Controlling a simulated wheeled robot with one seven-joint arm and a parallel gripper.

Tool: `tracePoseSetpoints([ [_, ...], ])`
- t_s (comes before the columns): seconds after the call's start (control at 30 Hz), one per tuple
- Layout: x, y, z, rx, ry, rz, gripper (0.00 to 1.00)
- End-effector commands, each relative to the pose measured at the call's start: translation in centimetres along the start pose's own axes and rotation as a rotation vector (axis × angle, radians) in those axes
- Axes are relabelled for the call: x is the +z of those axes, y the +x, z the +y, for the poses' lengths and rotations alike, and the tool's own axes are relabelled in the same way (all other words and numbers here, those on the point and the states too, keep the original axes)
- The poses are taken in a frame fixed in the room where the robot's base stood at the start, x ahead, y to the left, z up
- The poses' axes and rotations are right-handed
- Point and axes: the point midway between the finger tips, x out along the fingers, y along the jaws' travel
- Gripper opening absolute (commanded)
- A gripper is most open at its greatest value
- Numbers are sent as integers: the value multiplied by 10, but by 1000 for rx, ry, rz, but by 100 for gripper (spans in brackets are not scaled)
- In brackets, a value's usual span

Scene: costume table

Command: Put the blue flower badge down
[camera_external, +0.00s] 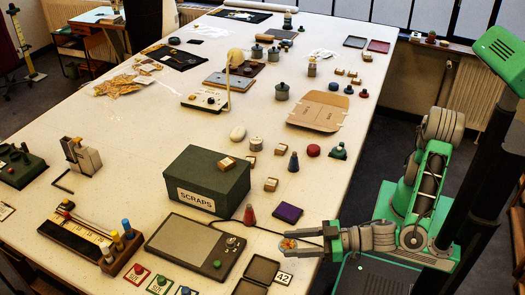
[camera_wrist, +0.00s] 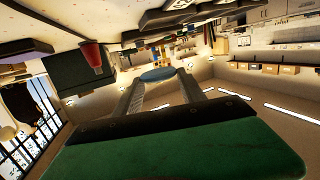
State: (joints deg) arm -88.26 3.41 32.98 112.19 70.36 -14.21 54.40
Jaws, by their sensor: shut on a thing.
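My gripper (camera_external: 290,245) is over the near right part of the table, its fingers reaching left. It is shut on the blue flower badge (camera_wrist: 158,75), which shows in the wrist view as a thin blue disc between the fingertips. In the external view, the badge (camera_external: 288,244) is a small round piece with orange and some blue, partly hidden by the fingers. It appears held above the table, just above and right of a small open dark box (camera_external: 262,269). The gap to the table is hard to judge.
A card marked 42 (camera_external: 284,279) lies beside the box. Bare table lies right of the purple block.

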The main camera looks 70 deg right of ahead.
Motion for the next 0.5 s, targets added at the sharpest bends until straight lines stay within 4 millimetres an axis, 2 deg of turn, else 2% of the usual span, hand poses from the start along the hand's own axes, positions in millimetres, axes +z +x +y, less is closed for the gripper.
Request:
tracePoseSetpoints([
  [0.1,-18,2,16,109,19,2,10],
  [0.2,-25,-1,36,217,33,1,10],
  [0.33,-21,-8,60,320,46,0,10],
  [0.5,-15,-11,70,364,55,1,10],
])
